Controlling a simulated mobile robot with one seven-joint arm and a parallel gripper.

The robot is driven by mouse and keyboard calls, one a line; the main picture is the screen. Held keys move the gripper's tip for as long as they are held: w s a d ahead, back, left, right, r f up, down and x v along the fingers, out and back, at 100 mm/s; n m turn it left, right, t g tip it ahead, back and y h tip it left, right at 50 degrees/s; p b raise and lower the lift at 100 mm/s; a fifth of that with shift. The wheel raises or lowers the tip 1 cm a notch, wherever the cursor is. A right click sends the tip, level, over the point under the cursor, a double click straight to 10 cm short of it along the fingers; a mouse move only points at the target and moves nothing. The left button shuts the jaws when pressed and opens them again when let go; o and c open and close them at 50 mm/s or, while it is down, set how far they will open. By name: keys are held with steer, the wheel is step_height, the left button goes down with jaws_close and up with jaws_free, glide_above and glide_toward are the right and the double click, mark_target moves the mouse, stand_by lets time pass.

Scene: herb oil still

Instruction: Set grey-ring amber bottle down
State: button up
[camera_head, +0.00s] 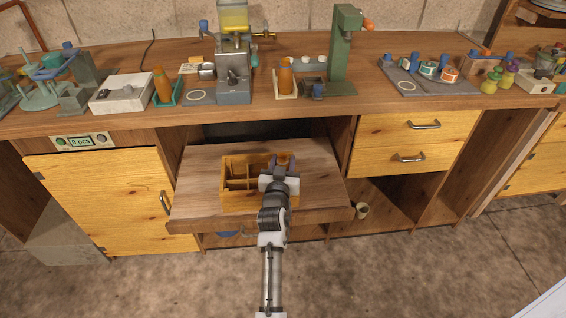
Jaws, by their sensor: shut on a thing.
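My gripper (281,163) reaches over the right part of a wooden crate (232,205) on the pulled-out board. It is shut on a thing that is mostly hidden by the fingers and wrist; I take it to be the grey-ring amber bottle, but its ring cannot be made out. I cannot tell whether it touches the crate's floor. The crate has dividers, and its left compartments look empty. Other amber bottles stand on the bench: one in a green tray (161,86) and one on a pale tray (286,76).
The pulled-out board (196,190) has bare room left and right of the crate. The bench (340,96) above holds a grey machine (233,75), a green press (343,55), and a white scale (122,92). Yellow drawers (400,143) are at right, a cupboard door (105,200) at left.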

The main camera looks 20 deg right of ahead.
steer(key=shift+f+b, duration=0.55)
steer(key=o, duration=1)
steer(key=shift+r+p, duration=0.6)
steer(key=shift+p, duration=0.05)
steer(key=b+v, duration=0.3)
steer(key=v, duration=0.9)
steer(key=shift+r, duration=0.1)
